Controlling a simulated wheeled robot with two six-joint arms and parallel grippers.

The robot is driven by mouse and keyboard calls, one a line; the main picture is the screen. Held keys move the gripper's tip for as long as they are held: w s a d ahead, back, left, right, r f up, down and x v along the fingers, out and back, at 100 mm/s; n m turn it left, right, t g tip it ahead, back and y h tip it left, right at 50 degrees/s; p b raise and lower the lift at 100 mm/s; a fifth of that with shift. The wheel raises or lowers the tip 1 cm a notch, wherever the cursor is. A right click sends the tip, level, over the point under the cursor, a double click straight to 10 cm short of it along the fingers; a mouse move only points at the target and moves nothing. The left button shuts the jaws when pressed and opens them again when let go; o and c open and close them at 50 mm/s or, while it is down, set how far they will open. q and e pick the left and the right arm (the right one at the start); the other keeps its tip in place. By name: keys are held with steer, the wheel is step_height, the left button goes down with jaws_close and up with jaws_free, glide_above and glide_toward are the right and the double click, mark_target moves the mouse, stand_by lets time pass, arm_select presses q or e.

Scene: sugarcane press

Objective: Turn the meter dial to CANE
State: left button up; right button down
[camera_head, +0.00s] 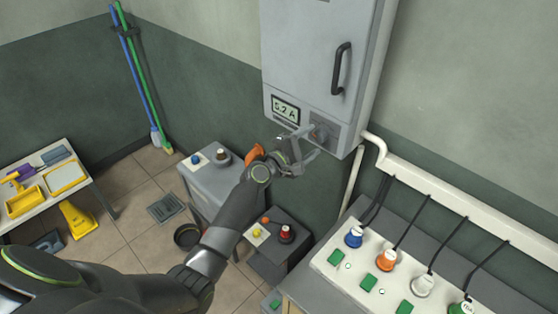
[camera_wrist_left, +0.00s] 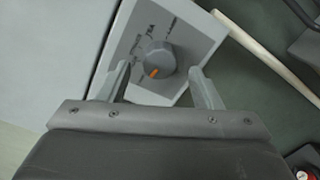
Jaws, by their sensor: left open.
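The meter dial (camera_wrist_left: 160,58) is a round dark grey knob with an orange pointer mark on a pale plate with printed labels around it. The mark points to the lower left of the wrist picture; the labels are too small to read surely. In the head view the dial (camera_head: 321,131) sits at the lower right of a grey wall cabinet (camera_head: 308,55), partly behind my gripper. My left gripper (camera_head: 311,143) is open, its fingers (camera_wrist_left: 161,80) on either side of the dial. My right gripper is not in view.
A small display (camera_head: 286,109) on the cabinet seems to read 5.2 A. A white panel (camera_head: 340,265) with several coloured plugs and cables lies at the lower right. A white pipe (camera_head: 450,175) runs along the wall. Small grey stands (camera_head: 215,180) are below my arm.

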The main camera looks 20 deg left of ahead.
arm_select(q)
steer(key=b+v, duration=0.1)
steer(key=v, duration=1.4)
steer(key=shift+b, duration=0.35)
steer(key=shift+a+r, duration=0.1)
steer(key=s+a+f+m+g+y+b, duration=0.1)
steer(key=s+a+f+m+g+y, duration=0.2)
steer(key=f, duration=0.9)
steer(key=s+a+f+m+g+y+b, duration=0.1)
steer(key=s+a+f+g+y, duration=0.2)
steer(key=f, duration=1)
steer(key=s+a+f+m+g+y+b, duration=0.1)
steer(key=s+a+f+m, duration=0.3)
steer(key=f, duration=0.8)
steer(key=s+f+m+g, duration=0.2)
steer(key=s+f, duration=0.5)
steer(key=s, duration=0.5)
steer(key=s+d+f+m+g+y+b, duration=0.1)
steer(key=s+f+m+g, duration=0.2)
steer(key=s+f, duration=0.4)
steer(key=s+f+m+g+b, duration=0.1)
steer(key=s+f+m+g, duration=0.2)
steer(key=s+f, duration=0.5)
steer(key=s+m, duration=0.1)
steer(key=s, duration=0.8)
steer(key=shift+s+d+y, duration=0.15)
steer(key=shift+d+y, duration=0.1)
steer(key=shift+y, duration=0.05)
steer(key=shift+f, duration=0.1)
